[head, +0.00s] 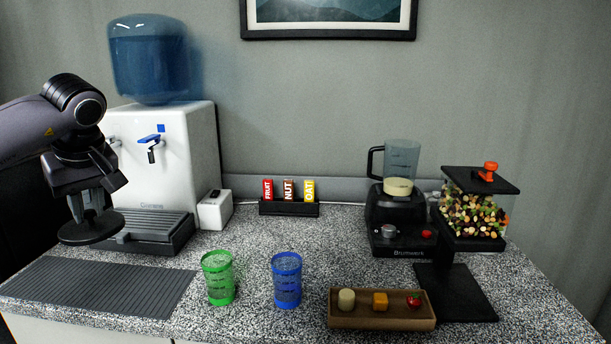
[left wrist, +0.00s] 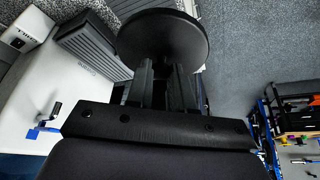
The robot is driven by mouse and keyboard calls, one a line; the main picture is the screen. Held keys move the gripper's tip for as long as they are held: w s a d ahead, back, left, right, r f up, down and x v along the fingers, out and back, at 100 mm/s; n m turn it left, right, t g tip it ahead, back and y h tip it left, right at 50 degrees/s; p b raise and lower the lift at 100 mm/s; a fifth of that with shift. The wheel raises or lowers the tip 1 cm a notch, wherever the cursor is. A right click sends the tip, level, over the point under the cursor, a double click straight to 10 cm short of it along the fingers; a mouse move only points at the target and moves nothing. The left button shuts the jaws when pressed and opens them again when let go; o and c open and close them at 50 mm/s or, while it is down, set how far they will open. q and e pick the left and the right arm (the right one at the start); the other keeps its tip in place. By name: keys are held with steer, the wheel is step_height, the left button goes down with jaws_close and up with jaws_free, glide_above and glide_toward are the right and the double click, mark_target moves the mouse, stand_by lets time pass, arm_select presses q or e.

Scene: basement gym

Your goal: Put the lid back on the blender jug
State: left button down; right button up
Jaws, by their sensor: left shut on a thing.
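The blender jug (head: 401,158) is clear with a dark handle and stands open-topped on its black base (head: 397,222) at the right of the counter. Some pale content shows in its bottom. My left gripper (head: 88,212) is shut on the round black lid (head: 92,229) and holds it in the air at the left, in front of the water dispenser. In the left wrist view the lid (left wrist: 163,40) shows as a dark disc beyond the fingers (left wrist: 162,80). The left gripper is far to the left of the jug. My right gripper is not in view.
The water dispenser (head: 165,170) stands at the back left. A green cup (head: 218,278), a blue cup (head: 287,281) and a wooden tray (head: 382,318) stand along the front. A bar rack (head: 289,209) is at the back, and a container (head: 476,210) of mixed pieces stands right of the blender.

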arm_select(q)
steer(key=shift+s+d+f+m, duration=0.25)
steer(key=shift+d+f, duration=0.2)
steer(key=shift+f, duration=0.05)
steer(key=shift+s+d+f+m, duration=0.25)
steer(key=shift+d+f, duration=0.15)
steer(key=shift+f, duration=0.1)
steer(key=s+d+f+m+t+h+p, duration=0.1)
steer(key=s+d+f+m+h, duration=0.2)
steer(key=s+d+f+m, duration=0.6)
steer(key=s+d+f, duration=0.4)
steer(key=s+f, duration=0.1)
steer(key=f, duration=0.2)
steer(key=shift+d+f+t+h+p, duration=0.3)
steer(key=shift+t+h, duration=0.1)
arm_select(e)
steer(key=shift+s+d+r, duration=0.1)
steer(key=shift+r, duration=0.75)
arm_select(q)
steer(key=shift+s, duration=0.1)
